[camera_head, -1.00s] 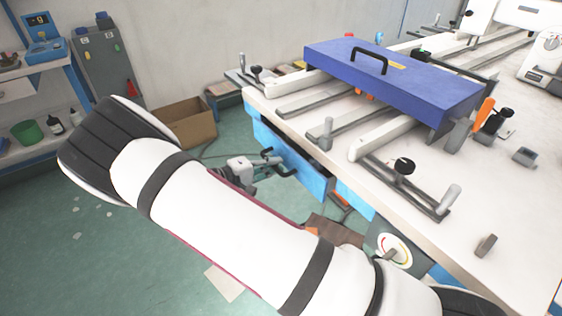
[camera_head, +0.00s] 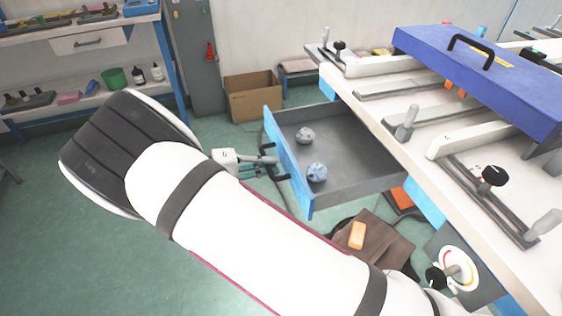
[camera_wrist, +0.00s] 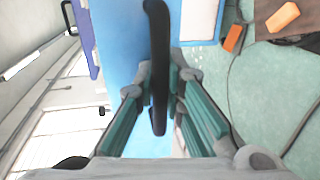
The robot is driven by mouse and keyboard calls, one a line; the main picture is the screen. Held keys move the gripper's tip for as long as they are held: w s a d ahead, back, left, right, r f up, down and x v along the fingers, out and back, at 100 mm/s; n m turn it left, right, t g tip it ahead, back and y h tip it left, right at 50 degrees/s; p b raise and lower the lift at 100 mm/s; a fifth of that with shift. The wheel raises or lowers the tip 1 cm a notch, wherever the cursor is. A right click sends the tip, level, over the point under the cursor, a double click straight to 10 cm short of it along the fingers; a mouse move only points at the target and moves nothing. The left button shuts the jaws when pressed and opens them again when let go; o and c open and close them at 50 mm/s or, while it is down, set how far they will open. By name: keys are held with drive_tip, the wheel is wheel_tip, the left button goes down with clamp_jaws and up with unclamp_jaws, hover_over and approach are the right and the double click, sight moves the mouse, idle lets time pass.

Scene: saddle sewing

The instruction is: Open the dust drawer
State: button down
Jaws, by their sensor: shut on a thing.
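The dust drawer (camera_head: 350,165) stands pulled out from under the white workbench, with a blue front panel and a grey inside. Two crumpled balls, one grey (camera_head: 305,135) and one bluish (camera_head: 316,172), lie in it. My gripper (camera_head: 268,160) is at the drawer front, shut on the black drawer handle (camera_wrist: 158,60). In the wrist view the handle runs between the teal fingers, with the blue front panel (camera_wrist: 118,40) behind it. The fingertips are partly hidden by the handle in the head view.
The workbench (camera_head: 395,130) carries rails, clamps and a blue cover (camera_head: 490,75) with a black handle. A cardboard box (camera_head: 253,97) stands on the floor behind the drawer. An orange block (camera_head: 357,235) lies on a brown piece below the drawer. Green floor is open at the left.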

drive_tip(key=shift+s+a, duration=0.15)
drive_tip(key=shift+a, duration=0.1)
drive_tip(key=c, duration=1.7)
unclamp_jaws()
drive_tip(key=shift+o, duration=0.2)
drive_tip(key=shift+a, duration=0.1)
drive_tip(key=v, duration=1.1)
drive_tip(key=shift+a, duration=0.4)
drive_tip(key=shift+s, duration=0.15)
